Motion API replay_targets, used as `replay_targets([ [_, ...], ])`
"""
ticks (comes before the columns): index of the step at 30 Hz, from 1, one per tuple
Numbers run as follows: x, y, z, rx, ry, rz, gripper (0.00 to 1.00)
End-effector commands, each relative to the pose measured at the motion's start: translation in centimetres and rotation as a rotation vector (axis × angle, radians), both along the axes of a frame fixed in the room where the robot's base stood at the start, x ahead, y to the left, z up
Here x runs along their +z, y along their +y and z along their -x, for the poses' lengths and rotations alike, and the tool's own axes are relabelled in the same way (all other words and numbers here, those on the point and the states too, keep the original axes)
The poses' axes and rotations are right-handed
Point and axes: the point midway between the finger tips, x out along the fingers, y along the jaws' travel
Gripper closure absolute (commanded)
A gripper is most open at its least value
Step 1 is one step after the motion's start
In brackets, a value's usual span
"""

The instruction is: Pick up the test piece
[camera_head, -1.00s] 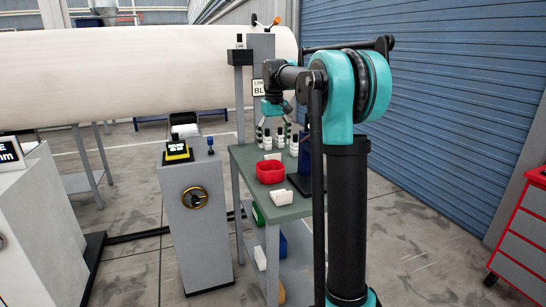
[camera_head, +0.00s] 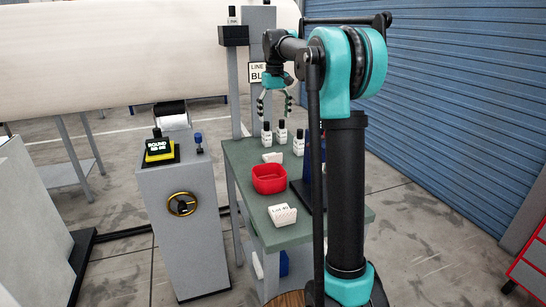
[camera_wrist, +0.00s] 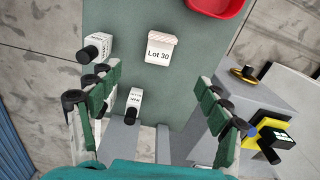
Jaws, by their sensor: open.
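No object is marked as the test piece, and I cannot tell which one it is. A white block labelled "Lot 30" (camera_wrist: 160,50) lies on the green table (camera_wrist: 190,60); it also shows in the head view (camera_head: 272,157). A second white "Lot" block (camera_head: 283,215) lies nearer the table's front. White bottles with black caps stand at the back (camera_head: 281,135); two show in the wrist view, one at left (camera_wrist: 99,47) and one lower middle (camera_wrist: 134,101). My gripper (camera_head: 274,112) is open and empty above the bottles; its spread fingers also show in the wrist view (camera_wrist: 160,85).
A red tray (camera_head: 269,187) sits mid-table. A grey pedestal (camera_head: 188,240) with a yellow-framed display (camera_head: 160,148) and a handwheel (camera_head: 182,204) stands left of the table. A post with a sign (camera_head: 257,72) rises behind. A large pale cylinder (camera_head: 110,50) spans the back left.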

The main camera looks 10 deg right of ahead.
Motion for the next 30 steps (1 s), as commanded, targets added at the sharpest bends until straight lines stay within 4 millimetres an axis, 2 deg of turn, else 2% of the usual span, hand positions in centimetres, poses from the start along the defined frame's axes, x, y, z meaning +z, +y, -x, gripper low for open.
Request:
replay_targets([
  [5,-2.6,0.0,0.0,0.0,0.0,0.0,0.22],
  [16,-9.8,0.0,0.1,0.0,0.0,0.0,0.22],
  [19,-11.1,0.0,0.1,0.0,0.0,0.0,0.22],
  [26,-12.4,0.0,0.2,0.0,0.0,0.0,0.22],
  [30,-14.3,0.0,0.7,0.0,0.0,0.0,0.22],
])
